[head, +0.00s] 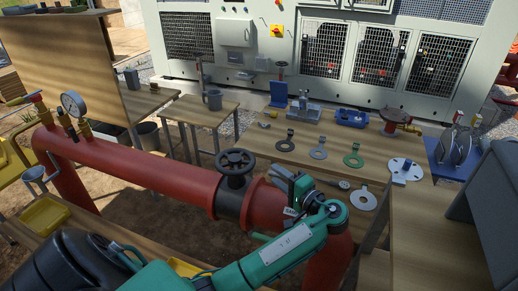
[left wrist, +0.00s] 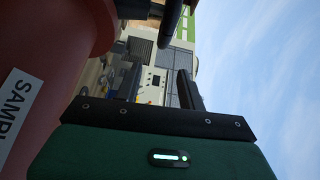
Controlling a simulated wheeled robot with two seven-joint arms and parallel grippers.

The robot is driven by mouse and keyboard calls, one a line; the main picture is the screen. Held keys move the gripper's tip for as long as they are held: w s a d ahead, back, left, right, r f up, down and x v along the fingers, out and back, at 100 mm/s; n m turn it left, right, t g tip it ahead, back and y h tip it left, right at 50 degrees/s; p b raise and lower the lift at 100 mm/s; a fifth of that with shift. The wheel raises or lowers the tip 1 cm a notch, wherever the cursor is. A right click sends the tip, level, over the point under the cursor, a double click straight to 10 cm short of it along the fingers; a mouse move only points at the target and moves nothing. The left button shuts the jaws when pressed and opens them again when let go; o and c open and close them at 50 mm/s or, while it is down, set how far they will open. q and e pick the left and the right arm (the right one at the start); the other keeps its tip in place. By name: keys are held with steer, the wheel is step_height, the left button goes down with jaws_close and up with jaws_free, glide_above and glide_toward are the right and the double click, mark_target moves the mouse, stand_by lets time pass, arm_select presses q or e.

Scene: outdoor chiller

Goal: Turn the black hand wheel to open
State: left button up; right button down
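The black hand wheel (head: 236,161) sits on top of a black valve body (head: 230,199) set in a red pipe (head: 150,171). My left gripper (head: 281,178) is just to the right of the wheel in the head view, apart from its rim. In the left wrist view, the two dark fingers (left wrist: 160,82) stand apart with nothing between them, so the gripper is open. Dark rounded bars (left wrist: 172,20) at the top of that view look like part of the wheel. The red pipe (left wrist: 50,100) fills its left side. My right gripper is not in view.
A pressure gauge (head: 72,103) stands on the pipe at left. Behind it, a wooden table (head: 265,143) holds several metal discs and blue fittings. A large white chiller (head: 230,60) stands at the back. A wooden board (head: 75,62) rises at left.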

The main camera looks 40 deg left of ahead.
arm_select(q)
steer(key=p, duration=0.3)
glide_toward(248, 153)
steer(key=shift+a+f, duration=0.15)
steer(key=shift+a, duration=0.45)
steer(key=a+p, duration=0.1)
steer(key=a, duration=0.1)
steer(key=w+a+p, duration=0.1)
steer(key=a, duration=0.2)
steer(key=a+p, duration=0.1)
steer(key=a, duration=0.1)
steer(key=shift+w+a+f, duration=0.2)
steer(key=shift+w+f, duration=0.1)
steer(key=shift+w, duration=0.05)
steer(key=shift+a+f, duration=0.1)
steer(key=shift+a, duration=0.35)
steer(key=shift+w+a+f, duration=0.1)
steer(key=shift+w, duration=0.05)
